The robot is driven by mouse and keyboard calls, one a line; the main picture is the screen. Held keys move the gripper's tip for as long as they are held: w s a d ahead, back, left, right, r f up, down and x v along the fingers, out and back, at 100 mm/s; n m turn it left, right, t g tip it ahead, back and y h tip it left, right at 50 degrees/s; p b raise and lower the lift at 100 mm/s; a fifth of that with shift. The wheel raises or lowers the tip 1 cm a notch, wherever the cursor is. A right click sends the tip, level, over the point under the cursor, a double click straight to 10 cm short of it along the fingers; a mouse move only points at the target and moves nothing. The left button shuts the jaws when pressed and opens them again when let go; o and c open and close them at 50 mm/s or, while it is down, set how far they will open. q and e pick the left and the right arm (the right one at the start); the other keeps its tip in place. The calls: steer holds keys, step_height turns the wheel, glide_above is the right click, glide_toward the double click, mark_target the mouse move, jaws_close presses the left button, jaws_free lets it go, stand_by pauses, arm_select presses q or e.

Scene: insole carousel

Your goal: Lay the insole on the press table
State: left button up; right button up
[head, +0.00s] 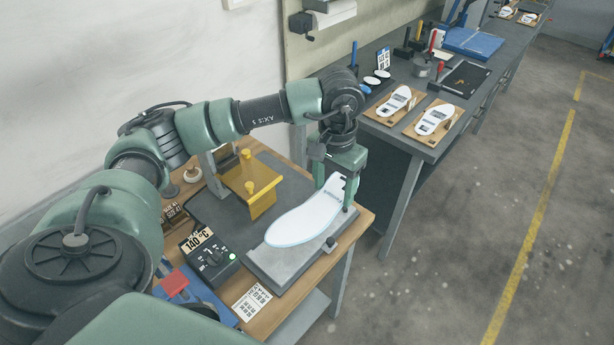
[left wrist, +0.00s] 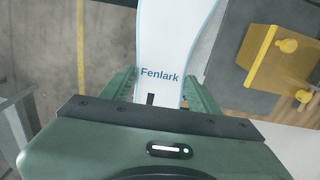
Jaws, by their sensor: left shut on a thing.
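A white insole (head: 303,220) with a pale blue edge extends from my left gripper (head: 336,196) toward the lower left, over the grey press table (head: 262,262). My left gripper is shut on the narrower end of the insole. In the left wrist view, the insole (left wrist: 172,35) shows the word "Fenlark" and passes between the two green fingers of the left gripper (left wrist: 165,95). I cannot tell whether its wide end touches the plate or hangs just above it. My right gripper is not in view.
A control box marked 140 °C (head: 209,260) is left of the plate. Wooden boards with white insoles (head: 434,121) lie on the far bench.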

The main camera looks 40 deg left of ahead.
arm_select(q)
steer(key=w+a+r+p, duration=0.2)
steer(key=w+a, duration=0.1)
steer(key=a, duration=0.3)
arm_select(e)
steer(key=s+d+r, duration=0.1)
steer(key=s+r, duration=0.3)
arm_select(q)
step_height(320, 180, down, 13)
steer(key=b, duration=0.5)
steer(key=shift+w+f+b, duration=0.1)
steer(key=shift+b, duration=0.3)
steer(key=shift+f, duration=0.35)
step_height(320, 180, down, 5)
steer(key=b, duration=0.2)
steer(key=shift+f+b, duration=0.15)
steer(key=shift+b, duration=0.2)
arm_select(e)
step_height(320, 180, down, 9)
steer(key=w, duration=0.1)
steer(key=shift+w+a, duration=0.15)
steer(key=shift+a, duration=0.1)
